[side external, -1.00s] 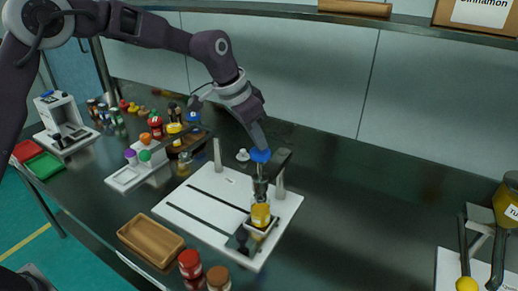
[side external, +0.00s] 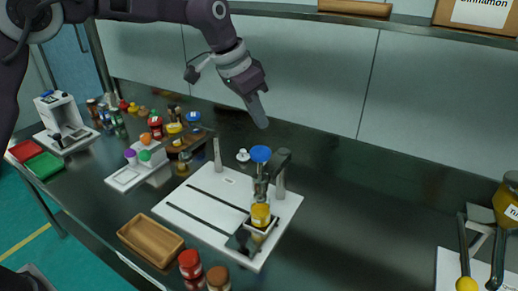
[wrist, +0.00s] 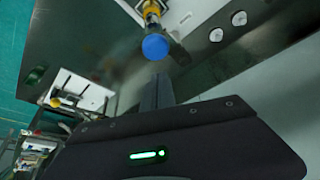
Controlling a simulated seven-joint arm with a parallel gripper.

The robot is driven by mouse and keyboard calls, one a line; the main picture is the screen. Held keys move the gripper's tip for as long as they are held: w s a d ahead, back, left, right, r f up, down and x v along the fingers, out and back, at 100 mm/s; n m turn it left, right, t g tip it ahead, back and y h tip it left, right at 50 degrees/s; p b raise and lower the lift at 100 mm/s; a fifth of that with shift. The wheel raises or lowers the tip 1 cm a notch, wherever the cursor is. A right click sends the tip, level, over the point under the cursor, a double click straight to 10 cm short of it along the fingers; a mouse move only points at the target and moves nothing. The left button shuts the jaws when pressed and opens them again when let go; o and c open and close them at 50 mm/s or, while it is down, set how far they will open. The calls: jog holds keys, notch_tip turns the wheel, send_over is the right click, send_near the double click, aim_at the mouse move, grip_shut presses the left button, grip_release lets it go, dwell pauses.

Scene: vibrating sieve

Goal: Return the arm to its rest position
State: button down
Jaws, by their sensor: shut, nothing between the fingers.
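My gripper (side external: 262,122) is shut and empty in the side view. It hangs in the air above and behind the sieve stand, apart from everything. In the wrist view my shut fingers (wrist: 158,92) point up the picture from the dark gripper body. The sieve stand is a white board (side external: 196,222) with dark slots and a dark upright (side external: 281,172). A blue knob (side external: 261,154) tops its vertical part, and a yellow jar (side external: 260,215) sits below. The blue knob also shows in the wrist view (wrist: 155,47), just beyond my fingertips in the picture.
A wooden tray (side external: 150,240) and red-lidded jar (side external: 190,264) stand at the front. Several spice jars, a white holder (side external: 128,177) and a white machine (side external: 62,125) are at the left.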

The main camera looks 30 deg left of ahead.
jog(key=s+a+r+n+t+y, duration=0.1)
jog(key=s+a+r, duration=0.25)
jog(key=s, duration=0.55)
jog(key=s+a+r+n, duration=0.1)
jog(key=s+a+r, duration=0.2)
jog(key=s+r, duration=0.35)
jog(key=s+a+f+n, duration=0.1)
jog(key=s+f, duration=0.1)
jog(key=s, duration=0.5)
jog(key=s+a+f+n, duration=0.1)
jog(key=s+a+f, duration=0.1)
jog(key=s, duration=0.5)
jog(key=s+a+f+n+y, duration=0.1)
jog(key=s+f+n, duration=0.1)
jog(key=s, duration=0.6)
jog(key=shift+a+f+t, duration=0.3)
jog(key=shift+f, duration=0.55)
